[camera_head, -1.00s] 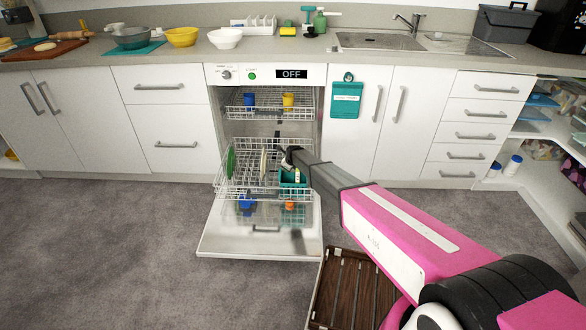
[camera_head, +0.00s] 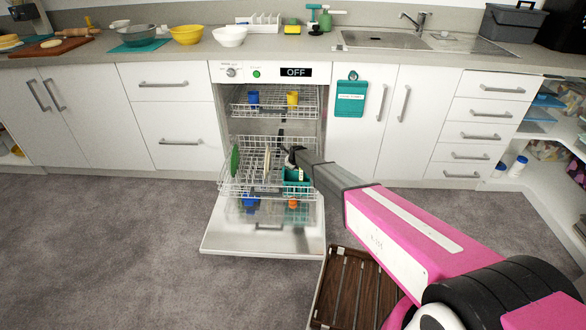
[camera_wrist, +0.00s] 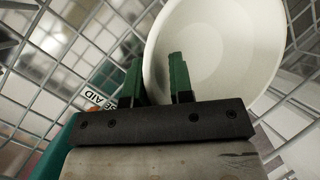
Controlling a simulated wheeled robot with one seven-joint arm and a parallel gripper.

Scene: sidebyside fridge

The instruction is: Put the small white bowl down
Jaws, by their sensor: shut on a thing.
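The small white bowl (camera_wrist: 235,50) fills the upper right of the wrist view, tilted on edge, its rim between the green fingers of my gripper (camera_wrist: 156,68). My gripper is shut on it. Rack wires surround the bowl; whether it touches them I cannot tell. In the head view my gripper (camera_head: 291,155) is at the dishwasher's pulled-out lower rack (camera_head: 235,189). The bowl cannot be made out clearly there.
A teal cutlery basket (camera_head: 297,178) sits close to my gripper, and a green plate (camera_head: 235,160) stands at the rack's left. The upper rack (camera_head: 272,110) holds blue and yellow cups. The dishwasher door (camera_head: 262,240) is open. Another white bowl (camera_head: 229,37) is on the counter.

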